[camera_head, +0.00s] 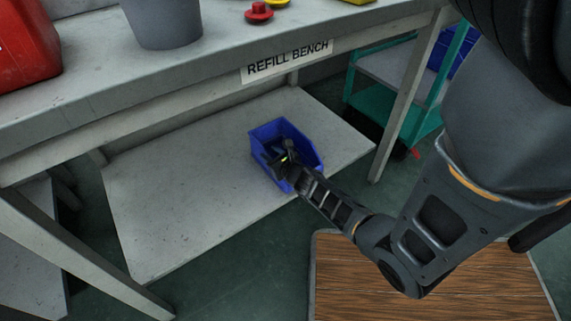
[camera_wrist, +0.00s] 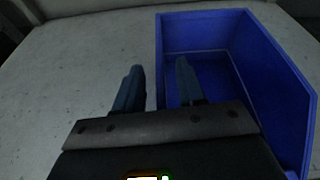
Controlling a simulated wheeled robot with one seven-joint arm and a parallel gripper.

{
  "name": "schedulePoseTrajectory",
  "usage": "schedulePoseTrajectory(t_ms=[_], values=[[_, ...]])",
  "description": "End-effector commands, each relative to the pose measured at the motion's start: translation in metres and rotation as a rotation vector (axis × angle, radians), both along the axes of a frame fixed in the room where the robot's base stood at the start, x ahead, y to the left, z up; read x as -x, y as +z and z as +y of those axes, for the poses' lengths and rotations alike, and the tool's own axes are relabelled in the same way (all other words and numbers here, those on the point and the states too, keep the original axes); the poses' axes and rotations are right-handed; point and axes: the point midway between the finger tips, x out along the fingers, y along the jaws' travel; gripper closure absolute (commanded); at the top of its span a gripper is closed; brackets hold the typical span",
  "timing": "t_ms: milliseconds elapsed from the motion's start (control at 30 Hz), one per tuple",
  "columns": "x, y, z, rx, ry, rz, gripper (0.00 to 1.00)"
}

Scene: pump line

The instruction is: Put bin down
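The blue open-top bin (camera_head: 306,147) appears to rest upright on the lower shelf (camera_head: 190,205) under the refill bench, near the shelf's right part. My gripper (camera_head: 284,160) is at the bin's near left side in the head view. In the wrist view, my gripper (camera_wrist: 159,80) has its two fingers apart, one on each side of the bin's left wall. The right finger is inside the bin (camera_wrist: 275,85) and the left finger is outside, over the grey shelf (camera_wrist: 75,75). A gap shows between fingers and wall. The bin looks empty where visible.
The refill bench top (camera_head: 215,55) overhangs the shelf and carries a grey bucket (camera_head: 165,22) and a red container (camera_head: 25,45). Bench legs stand at both sides. A teal cart (camera_head: 420,122) is at right. A wooden-topped surface (camera_head: 420,285) is in front. The shelf's left is clear.

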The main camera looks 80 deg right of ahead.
Motion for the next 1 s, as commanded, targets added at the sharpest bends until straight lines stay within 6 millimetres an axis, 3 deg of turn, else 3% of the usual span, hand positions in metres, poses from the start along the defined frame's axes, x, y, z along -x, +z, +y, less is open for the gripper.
schedulePoseTrajectory(t_ms=[367, 1000], values=[[0.021, 0.011, 0.021, 0.001, -0.003, 0.000, 0.61], [0.064, 0.032, 0.076, 0.000, -0.001, 0.000, 0.61]])
